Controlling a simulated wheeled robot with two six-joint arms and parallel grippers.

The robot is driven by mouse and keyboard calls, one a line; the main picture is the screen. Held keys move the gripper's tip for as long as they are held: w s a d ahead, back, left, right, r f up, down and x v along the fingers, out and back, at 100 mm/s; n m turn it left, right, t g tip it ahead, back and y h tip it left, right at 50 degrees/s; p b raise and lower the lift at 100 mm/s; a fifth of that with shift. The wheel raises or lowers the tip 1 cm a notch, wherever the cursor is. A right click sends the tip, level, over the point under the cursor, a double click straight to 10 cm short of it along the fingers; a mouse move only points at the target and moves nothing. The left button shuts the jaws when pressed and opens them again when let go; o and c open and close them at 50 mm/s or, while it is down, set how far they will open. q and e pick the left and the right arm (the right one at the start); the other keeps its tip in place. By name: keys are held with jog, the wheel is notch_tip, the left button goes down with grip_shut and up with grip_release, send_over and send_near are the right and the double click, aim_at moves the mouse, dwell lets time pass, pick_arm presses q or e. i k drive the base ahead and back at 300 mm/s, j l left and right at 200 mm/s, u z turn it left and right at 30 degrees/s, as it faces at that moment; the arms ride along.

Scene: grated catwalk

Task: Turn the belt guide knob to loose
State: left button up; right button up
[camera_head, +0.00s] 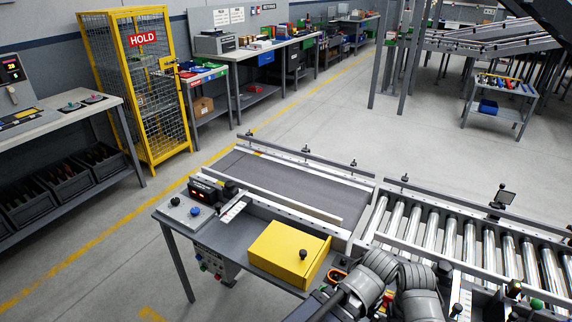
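A flat grey belt (290,183) lies between side rails on the conveyor in the middle. Its far guide rail (325,165) carries small dark knobs, one at the far left (249,136), one in the middle (306,150) and one at the right (353,165). A yellow box-like cover (283,258) in front of the belt has a black round knob (303,254) on it. No label marks which knob is the belt guide knob, and no loose or tight marking is readable. Dark grey parts of my arms show at the bottom; no gripper fingers can be made out.
Steel rollers (470,240) continue to the right of the belt. A control panel (190,211) with a blue button and a black display unit (207,190) stand at the table's left end. A yellow cage (130,90) is behind left. The floor behind the conveyor is clear.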

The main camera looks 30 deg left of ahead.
aim_at(230, 185)
jog(key=u, duration=1.4)
